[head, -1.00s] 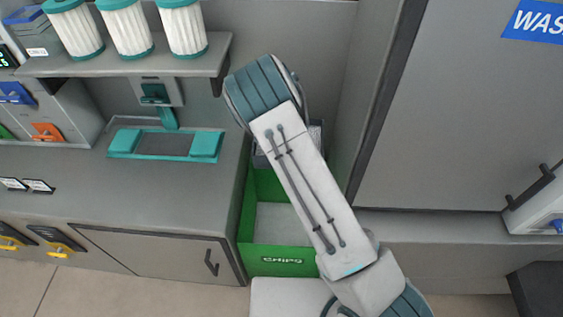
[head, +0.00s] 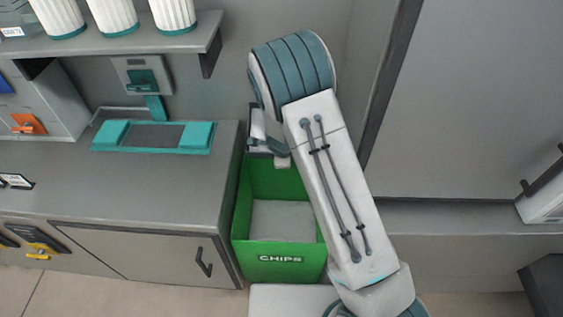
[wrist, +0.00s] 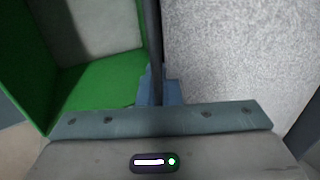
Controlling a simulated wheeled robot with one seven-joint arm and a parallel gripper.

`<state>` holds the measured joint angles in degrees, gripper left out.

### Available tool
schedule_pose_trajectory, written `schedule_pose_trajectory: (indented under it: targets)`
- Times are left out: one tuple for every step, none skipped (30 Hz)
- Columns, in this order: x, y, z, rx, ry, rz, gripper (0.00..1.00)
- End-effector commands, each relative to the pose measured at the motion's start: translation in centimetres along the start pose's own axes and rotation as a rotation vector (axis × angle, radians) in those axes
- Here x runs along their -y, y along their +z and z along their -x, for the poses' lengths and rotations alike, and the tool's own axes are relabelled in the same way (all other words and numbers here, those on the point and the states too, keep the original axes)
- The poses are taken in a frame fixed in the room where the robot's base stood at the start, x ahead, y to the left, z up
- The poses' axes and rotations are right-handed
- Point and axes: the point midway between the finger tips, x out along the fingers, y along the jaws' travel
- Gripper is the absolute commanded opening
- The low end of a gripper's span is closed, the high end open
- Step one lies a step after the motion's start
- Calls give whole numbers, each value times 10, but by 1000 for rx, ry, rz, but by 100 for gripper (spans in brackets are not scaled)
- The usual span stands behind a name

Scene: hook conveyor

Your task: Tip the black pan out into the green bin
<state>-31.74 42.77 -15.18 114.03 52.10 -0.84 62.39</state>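The green bin (head: 278,259), marked CHIPS, stands on the floor right of the counter. Its pale grey bottom looks clear where I can see it. My gripper (head: 268,146) is over the bin's back left part, partly hidden by my arm. In the wrist view its blue fingertips (wrist: 158,92) are on both sides of a thin black edge, which looks like the rim of the black pan (wrist: 155,42). A speckled grey surface fills the view right of this edge; I cannot tell if it is the pan's load. The bin's green wall (wrist: 25,75) shows on the left.
The grey counter (head: 120,190) with a teal-framed fixture (head: 110,135) is left of the bin. A shelf (head: 150,45) with white filter cartridges is above it. A tall grey cabinet (head: 460,110) and a low ledge are on the right.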

Motion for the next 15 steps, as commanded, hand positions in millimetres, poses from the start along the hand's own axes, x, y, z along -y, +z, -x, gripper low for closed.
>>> schedule_pose_trajectory:
  targets:
    - [-2,0,-6,2,-16,-1,0]
    - [-2,0,-7,2,-23,-1,0]
    - [-2,0,-8,1,-33,-1,0]
    - [-2,0,-8,1,-40,-2,0]
    - [-2,0,-9,2,-47,-2,0]
    - [-2,0,-10,2,-56,-2,0]
    - [-3,0,-11,2,-64,-2,0]
    - [-3,0,-12,1,-72,-2,0]
    - [-3,0,-12,1,-82,-2,0]
    - [-3,0,-13,2,-89,-2,0]
    - [-3,0,-14,1,-97,-2,0]
    - [-3,0,-15,1,-108,-2,0]
    - [-3,0,-15,1,-116,-2,0]
    - [-3,0,-16,2,-123,-2,0]
    - [-4,0,-17,1,-132,-2,0]
